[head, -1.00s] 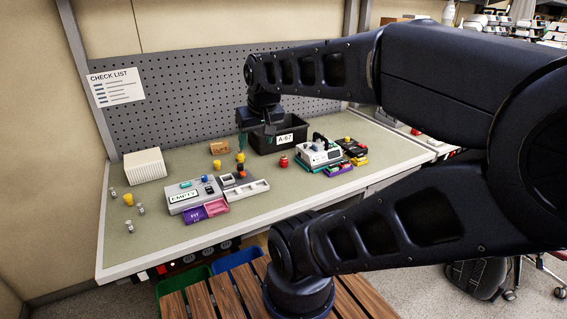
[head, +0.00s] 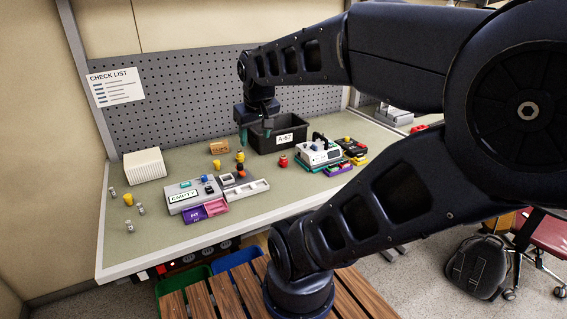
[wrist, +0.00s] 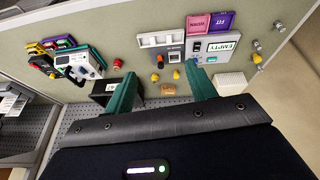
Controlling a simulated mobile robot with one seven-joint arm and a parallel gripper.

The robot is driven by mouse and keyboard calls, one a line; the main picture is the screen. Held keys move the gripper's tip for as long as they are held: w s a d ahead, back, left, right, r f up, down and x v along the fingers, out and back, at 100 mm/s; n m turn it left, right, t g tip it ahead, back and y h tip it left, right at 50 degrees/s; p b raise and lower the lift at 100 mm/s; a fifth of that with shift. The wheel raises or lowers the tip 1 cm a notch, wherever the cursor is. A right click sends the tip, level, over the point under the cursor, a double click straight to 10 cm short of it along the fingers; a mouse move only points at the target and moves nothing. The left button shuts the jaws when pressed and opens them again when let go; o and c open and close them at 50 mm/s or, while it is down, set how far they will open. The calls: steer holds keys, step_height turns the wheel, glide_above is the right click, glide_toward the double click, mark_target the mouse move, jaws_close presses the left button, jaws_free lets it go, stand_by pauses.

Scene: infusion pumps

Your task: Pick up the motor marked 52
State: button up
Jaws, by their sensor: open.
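No number 52 is legible, so I cannot tell which part is the motor marked 52. Small candidate parts on the bench include silver cylinders (head: 112,192), yellow parts (head: 240,157) and a red part (head: 283,160). In the wrist view, silver cylinders (wrist: 257,45), yellow parts (wrist: 155,77) and the red part (wrist: 117,64) also show. My gripper (head: 257,135) is open, its teal fingers above the bench near the black bin's left end. In the wrist view the gripper (wrist: 161,80) has nothing between its fingers; the yellow parts lie below and beyond.
The black bin marked A-67 (head: 265,143) stands close to my gripper. A grey pump marked EMPTY (head: 186,197) with purple and pink trays sits front left. Another pump (head: 318,154) stands right. A white ribbed box (head: 145,166) and small brown box (head: 219,147) stand behind.

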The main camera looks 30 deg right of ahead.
steer(key=w+d+f+n+g+h, duration=0.15)
steer(key=w+d+n, duration=0.25)
steer(key=w, duration=0.5)
steer(key=n+g, duration=0.3)
steer(key=n, duration=1)
glide_toward(283, 157)
steer(key=d, duration=0.1)
steer(key=shift+w+d+f+y, duration=0.25)
steer(key=shift+w+f+y, duration=0.1)
steer(key=shift+w, duration=0.05)
steer(key=f, duration=0.6)
steer(key=d+f, duration=0.1)
steer(key=f, duration=0.3)
steer(key=shift+f, duration=0.1)
steer(key=shift+s, duration=0.1)
steer(key=c, duration=0.9)
steer(key=shift+c, duration=0.2)
